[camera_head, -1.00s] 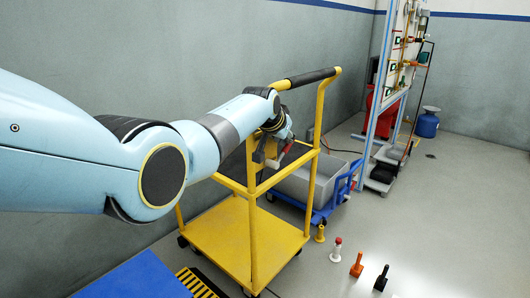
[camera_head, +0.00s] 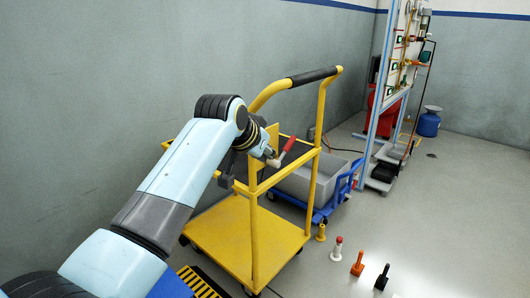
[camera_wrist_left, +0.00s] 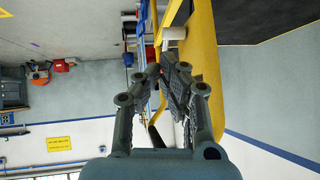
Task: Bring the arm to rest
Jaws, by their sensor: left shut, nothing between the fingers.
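My left arm (camera_head: 170,175) comes in from the lower left in the head view, bent at the wrist beside the yellow cart (camera_head: 222,238). My right gripper is not in view.
A red-handled tool (camera_head: 287,150) sits at the cart's top. A grey bin (camera_head: 305,185) on a blue trolley stands behind it. Several small coloured objects, including an orange one (camera_head: 357,265), stand on the floor to the right. The floor at far right is clear.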

